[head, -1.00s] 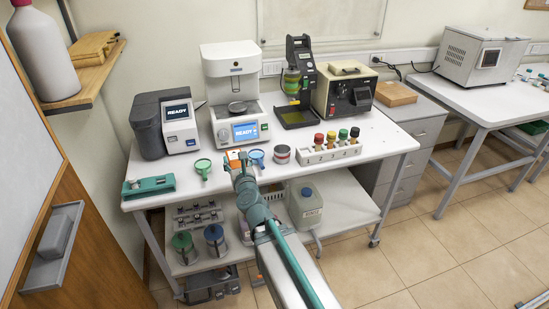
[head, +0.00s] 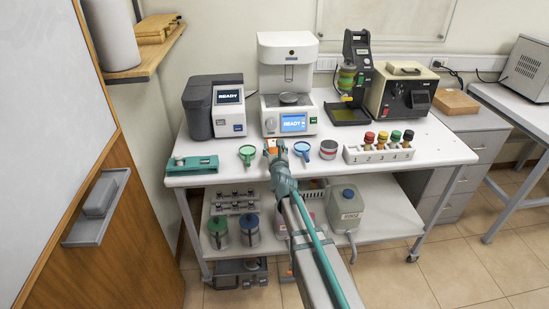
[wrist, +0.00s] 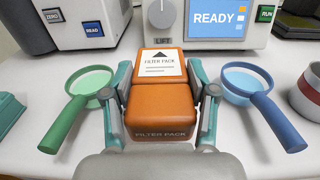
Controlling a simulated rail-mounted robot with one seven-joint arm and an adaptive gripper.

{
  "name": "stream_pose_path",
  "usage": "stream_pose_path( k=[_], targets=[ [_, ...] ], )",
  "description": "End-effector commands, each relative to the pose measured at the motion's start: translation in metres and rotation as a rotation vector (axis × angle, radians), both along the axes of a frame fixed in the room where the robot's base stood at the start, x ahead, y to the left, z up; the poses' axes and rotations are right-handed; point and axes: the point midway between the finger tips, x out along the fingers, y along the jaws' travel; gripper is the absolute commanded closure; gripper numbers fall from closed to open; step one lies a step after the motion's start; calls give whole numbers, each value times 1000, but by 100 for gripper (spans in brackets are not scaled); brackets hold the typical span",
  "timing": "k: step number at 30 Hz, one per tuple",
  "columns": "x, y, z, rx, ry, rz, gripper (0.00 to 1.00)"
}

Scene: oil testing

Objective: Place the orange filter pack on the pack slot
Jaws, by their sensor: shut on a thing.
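The orange filter pack (wrist: 160,105) has a white label with a black arrow and FILTER PACK lettering. My gripper (wrist: 160,76) is shut on it, one finger on each side. In the head view my gripper (head: 275,151) is at the bench's front edge, between the green and blue round-headed tools, in front of the white machine. The pack shows there only as a small orange patch (head: 271,146). I cannot tell whether the pack touches the bench. No part in view is clearly marked as the pack slot.
A green round-headed tool (wrist: 90,82) lies left of the pack, a blue one (wrist: 248,84) right. The white machine (head: 287,60) with a READY screen stands behind. A teal holder (head: 192,164) sits far left, a bottle rack (head: 378,154) right.

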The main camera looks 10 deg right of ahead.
Motion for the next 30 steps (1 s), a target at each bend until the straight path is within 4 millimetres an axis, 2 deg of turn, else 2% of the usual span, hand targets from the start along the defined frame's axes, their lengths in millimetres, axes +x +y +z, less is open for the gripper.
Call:
stream_pose_path(
  k=[3, 10, 25, 26, 30],
  targets=[
    [8, 0, -8, -1, 0, 0, 83],
    [6, 0, -35, -1, 0, -1, 83],
    [5, 0, -41, 0, -1, 0, 83],
    [5, 0, -40, 0, 0, 0, 39],
    [5, 0, -39, 0, 0, 0, 16]
  ],
)
